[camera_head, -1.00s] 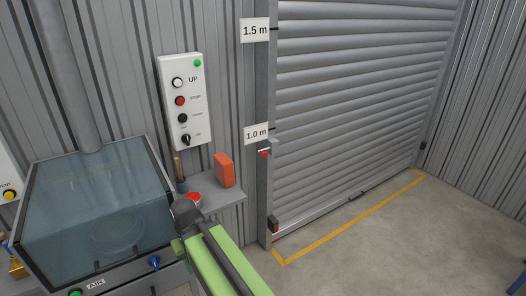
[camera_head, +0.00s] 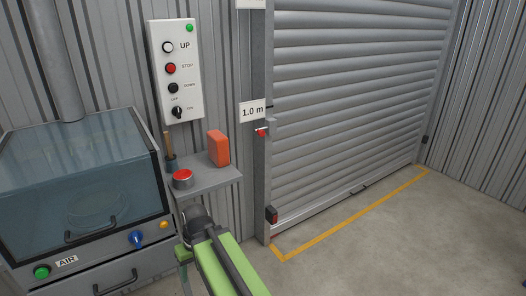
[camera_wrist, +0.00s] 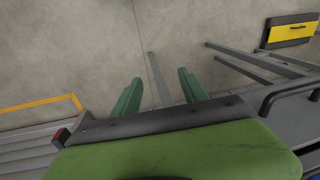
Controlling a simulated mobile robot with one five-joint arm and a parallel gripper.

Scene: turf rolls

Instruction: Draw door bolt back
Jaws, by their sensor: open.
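The grey shutter door (camera_head: 350,110) is down to the floor. My gripper (camera_wrist: 159,77) is open and empty in the wrist view, its two green fingers spread over bare concrete floor. It is apart from the bolt, which is not visible in the wrist view. In the head view my green arm is at the bottom, below the bolt, and the fingers are hidden.
A shelf (camera_head: 215,180) with an orange block (camera_head: 218,148) and red button (camera_head: 182,178) juts from the wall left of the post. A glass-fronted cabinet (camera_head: 80,190) stands further left. The control panel (camera_head: 175,72) hangs above. Floor before the door is clear.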

